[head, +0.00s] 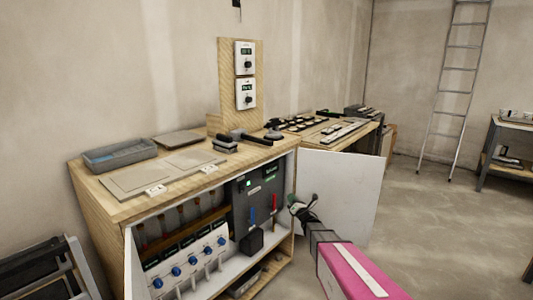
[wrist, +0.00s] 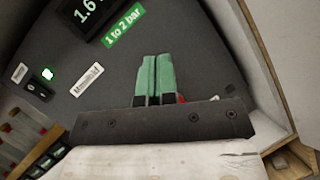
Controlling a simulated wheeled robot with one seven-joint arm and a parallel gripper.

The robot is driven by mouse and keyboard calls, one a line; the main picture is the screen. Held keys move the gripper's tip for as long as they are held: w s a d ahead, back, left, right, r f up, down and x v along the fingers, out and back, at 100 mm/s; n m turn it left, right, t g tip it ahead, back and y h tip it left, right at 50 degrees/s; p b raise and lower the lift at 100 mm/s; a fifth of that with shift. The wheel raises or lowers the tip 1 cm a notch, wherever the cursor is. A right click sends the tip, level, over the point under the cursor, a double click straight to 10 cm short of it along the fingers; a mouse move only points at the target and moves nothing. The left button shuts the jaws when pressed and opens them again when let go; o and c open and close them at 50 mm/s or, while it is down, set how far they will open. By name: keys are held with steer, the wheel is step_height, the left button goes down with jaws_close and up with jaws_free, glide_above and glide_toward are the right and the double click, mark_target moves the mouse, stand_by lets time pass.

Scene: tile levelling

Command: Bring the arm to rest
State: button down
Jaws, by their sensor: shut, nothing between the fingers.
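My gripper (head: 297,205) is at the right front of the open cabinet, beside the inner side of its white door. In the wrist view my gripper (wrist: 151,62) has its two green fingers pressed together with nothing between them. Behind the fingers is the dark grey panel (wrist: 195,45) with a green "1 to 2 bar" label and a display. The same dark panel (head: 243,200) shows in the head view inside the cabinet, with a blue and a red handle. My pink arm reaches in from the lower right.
The white cabinet door (head: 345,190) stands open to the right, close to my gripper. The wooden cabinet top (head: 120,210) carries tiles and a grey tray (head: 120,154). A row of blue-knobbed valves (head: 185,268) sits low inside. Floor (head: 430,220) at the right is clear.

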steer(key=s+d+f+m+g+h, duration=0.35)
steer(key=s+m+h, duration=0.3)
steer(key=m, duration=0.45)
steer(key=s+d+f+m+g+h, duration=0.2)
steer(key=s+d+m+g+h, duration=0.4)
steer(key=m, duration=0.6)
steer(key=s+a+m+g+y, duration=0.2)
steer(key=s+m+g, duration=0.8)
steer(key=s, duration=1.4)
steer(key=shift+s+a+r+m, duration=0.15)
steer(key=shift+a+m, duration=0.7)
steer(key=shift+m, duration=0.15)
